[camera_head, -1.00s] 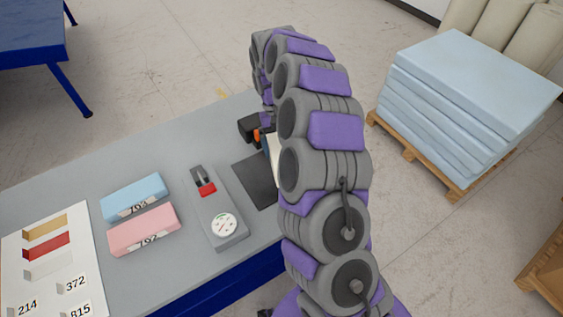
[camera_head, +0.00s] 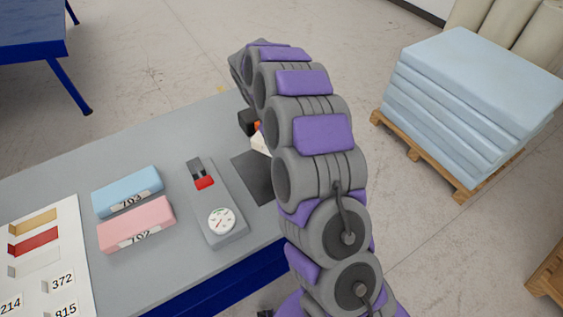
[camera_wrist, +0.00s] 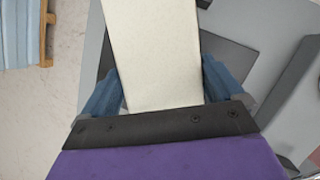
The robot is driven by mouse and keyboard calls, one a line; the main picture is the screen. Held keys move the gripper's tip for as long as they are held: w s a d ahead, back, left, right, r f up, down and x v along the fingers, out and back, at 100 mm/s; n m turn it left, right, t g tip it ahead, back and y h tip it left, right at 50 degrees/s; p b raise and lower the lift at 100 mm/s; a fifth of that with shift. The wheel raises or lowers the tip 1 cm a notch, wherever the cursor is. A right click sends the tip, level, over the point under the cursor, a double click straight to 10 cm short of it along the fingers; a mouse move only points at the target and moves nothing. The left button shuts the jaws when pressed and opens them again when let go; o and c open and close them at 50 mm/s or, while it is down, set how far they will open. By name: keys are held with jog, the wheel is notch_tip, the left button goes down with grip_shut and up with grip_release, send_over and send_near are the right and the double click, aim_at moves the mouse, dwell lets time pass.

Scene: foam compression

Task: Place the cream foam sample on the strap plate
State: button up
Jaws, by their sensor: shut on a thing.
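The cream foam sample (camera_wrist: 155,50) is a pale block between the two blue fingers of my gripper (camera_wrist: 163,78) in the wrist view. My gripper is shut on it. In the head view only a small pale piece of the sample (camera_head: 260,144) shows beside my arm, which hides the rest and the gripper. A flat dark plate (camera_head: 254,180) lies on the grey table beside my arm, perhaps the strap plate. Its dark surface (camera_wrist: 228,60) also shows beyond the sample in the wrist view. I cannot tell whether sample and plate touch.
A grey gauge (camera_head: 230,233) with a dial and red part lies left of the plate. Blue foam (camera_head: 127,190) and pink foam (camera_head: 137,224) blocks lie further left by a numbered sheet (camera_head: 45,255). A black-and-orange object (camera_head: 249,122) is behind the plate.

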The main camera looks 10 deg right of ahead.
jog(key=n, duration=0.1)
jog(key=n+t, duration=0.1)
jog(key=shift+w+r+n, duration=0.25)
jog(key=shift+w+n, duration=0.15)
jog(key=n+t, duration=0.1)
jog(key=n, duration=0.1)
jog(key=w+n+p, duration=0.1)
jog(key=n, duration=0.1)
jog(key=shift+r+n+t+h, duration=0.2)
jog(key=shift+n+t+h, duration=0.1)
jog(key=shift+n+t, duration=0.1)
jog(key=n, duration=0.1)
jog(key=n+t, duration=0.1)
jog(key=n, duration=0.1)
jog(key=w+a+n, duration=0.1)
jog(key=shift+t+p, duration=0.35)
jog(key=shift+t, duration=0.05)
jog(key=shift+n+y, duration=0.3)
jog(key=shift+y, duration=0.1)
notch_tip(320, 180, down, 10)
jog(key=shift+f+b, duration=0.1)
jog(key=shift+b, duration=1.05)
jog(key=shift+s, duration=0.1)
jog(key=o, duration=0.7)
jog(key=shift+r, duration=0.25)
